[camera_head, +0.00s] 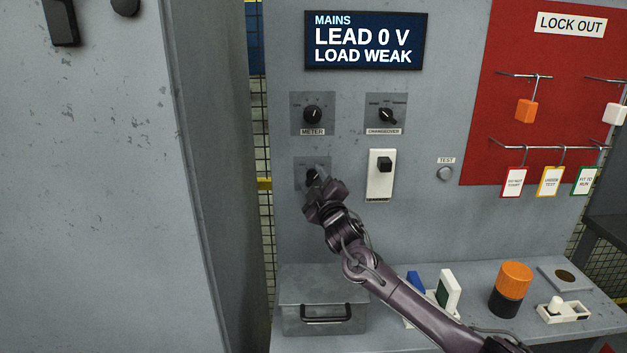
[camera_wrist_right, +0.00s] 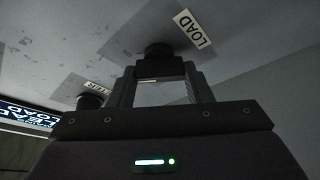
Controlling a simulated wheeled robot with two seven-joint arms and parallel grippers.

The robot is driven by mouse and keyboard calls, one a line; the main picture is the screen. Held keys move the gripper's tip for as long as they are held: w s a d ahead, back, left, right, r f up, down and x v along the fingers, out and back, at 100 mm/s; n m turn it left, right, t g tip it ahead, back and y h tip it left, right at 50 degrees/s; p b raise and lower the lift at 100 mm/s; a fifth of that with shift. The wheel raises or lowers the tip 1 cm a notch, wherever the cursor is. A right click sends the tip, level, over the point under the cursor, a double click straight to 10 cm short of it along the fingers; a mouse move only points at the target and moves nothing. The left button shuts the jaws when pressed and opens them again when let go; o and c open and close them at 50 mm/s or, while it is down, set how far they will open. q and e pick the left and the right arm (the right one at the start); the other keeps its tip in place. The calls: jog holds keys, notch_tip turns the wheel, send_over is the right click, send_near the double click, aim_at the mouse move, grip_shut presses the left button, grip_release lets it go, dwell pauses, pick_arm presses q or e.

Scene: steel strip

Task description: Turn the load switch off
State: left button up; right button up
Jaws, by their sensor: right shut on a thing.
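The load switch (camera_head: 312,176) is a dark rotary knob on a grey plate at the lower left of the panel, mostly hidden by my right gripper (camera_head: 318,182) in the head view. In the right wrist view the load switch plate (camera_wrist_right: 147,33) carries a LOAD label (camera_wrist_right: 194,29). My right gripper (camera_wrist_right: 160,72) is shut on the dark knob, with a finger on each side of it. The angle of the knob is hidden. The display (camera_head: 366,41) reads MAINS, LEAD 0 V, LOAD WEAK. My left gripper is not in view.
The METER knob (camera_head: 312,114) is above the load switch. The CHANGEOVER knob (camera_head: 386,115) and a white switch (camera_head: 381,174) are to its right. A red lockout board (camera_head: 480,130) holds tags. The shelf below bears a grey box (camera_head: 323,296) and an orange-black cylinder (camera_head: 511,290).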

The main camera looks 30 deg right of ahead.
jog(key=n+y+p, duration=0.1)
jog(key=n, duration=0.3)
jog(key=shift+r+g, duration=0.1)
jog(key=shift+g, duration=0.3)
jog(key=n+g, duration=0.1)
jog(key=n, duration=0.1)
jog(key=n+p, duration=0.1)
jog(key=n, duration=0.1)
jog(key=shift+n+g+y, duration=0.3)
jog(key=shift+g+y, duration=0.1)
jog(key=n+g, duration=0.1)
jog(key=n, duration=0.2)
jog(key=shift+n+g+p, duration=0.3)
jog(key=shift+p, duration=0.05)
jog(key=shift+n+g+h, duration=0.5)
jog(key=shift+n+g, duration=0.3)
jog(key=shift+n, duration=0.5)
jog(key=shift+a+f, duration=0.1)
jog(key=shift+f, duration=0.1)
jog(key=o, duration=1)
jog(key=shift+r, duration=0.1)
